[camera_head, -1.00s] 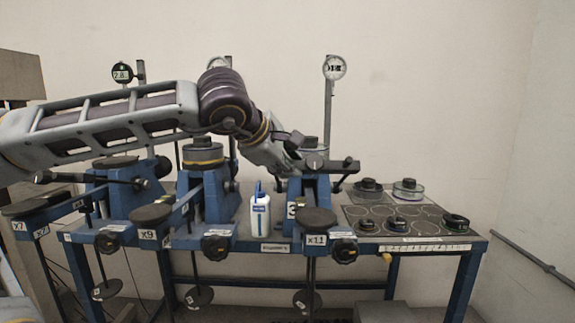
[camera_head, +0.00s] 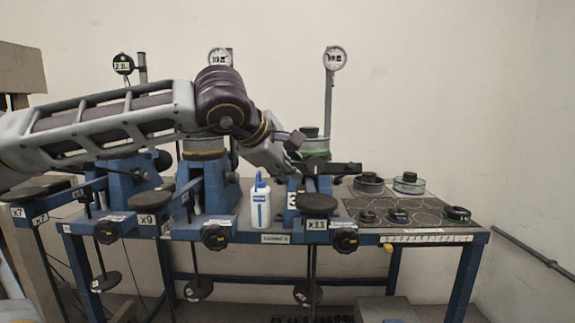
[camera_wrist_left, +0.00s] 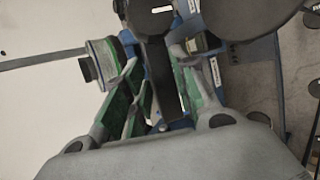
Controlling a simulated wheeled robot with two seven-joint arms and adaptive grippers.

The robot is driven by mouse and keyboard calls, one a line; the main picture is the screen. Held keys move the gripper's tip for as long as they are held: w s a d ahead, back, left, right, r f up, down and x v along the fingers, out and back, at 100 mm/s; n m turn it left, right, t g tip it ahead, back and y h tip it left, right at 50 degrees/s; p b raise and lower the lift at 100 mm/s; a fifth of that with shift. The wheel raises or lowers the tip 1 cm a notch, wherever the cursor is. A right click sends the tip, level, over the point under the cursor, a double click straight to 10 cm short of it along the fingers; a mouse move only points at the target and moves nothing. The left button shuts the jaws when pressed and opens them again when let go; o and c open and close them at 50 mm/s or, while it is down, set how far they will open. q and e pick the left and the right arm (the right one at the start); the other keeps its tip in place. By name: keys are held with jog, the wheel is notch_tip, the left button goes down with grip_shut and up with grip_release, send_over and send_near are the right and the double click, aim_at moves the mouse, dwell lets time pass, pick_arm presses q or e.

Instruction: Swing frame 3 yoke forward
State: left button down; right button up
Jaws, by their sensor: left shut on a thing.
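Frame 3 is a blue stand with a white "3" label (camera_head: 292,200). It stands at the right of a row of similar frames on the bench. Its dark yoke bar (camera_head: 340,168) sticks out to the right, below a grey round weight with a green rim. My left gripper (camera_head: 300,163) reaches over from the left and is shut on the yoke. In the left wrist view its green-padded fingers (camera_wrist_left: 160,95) lie on either side of the dark yoke bar (camera_wrist_left: 166,75). The fingers hide part of the yoke. My right gripper is not in view.
A white and blue bottle (camera_head: 260,206) stands just left of frame 3. A dark disc (camera_head: 316,202) labelled x11 is in front of it. Several round weights lie on a dark mat (camera_head: 435,226) at right. Dial gauges (camera_head: 335,58) stand behind.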

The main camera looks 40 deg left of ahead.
pick_arm(q)
jog(key=shift+f, duration=0.15)
jog(key=c, duration=1.6)
grip_release()
jog(key=o, duration=0.3)
jog(key=shift+w+a, duration=0.1)
jog(key=shift+w, duration=0.05)
jog(key=shift+o, duration=0.2)
jog(key=v, duration=1.2)
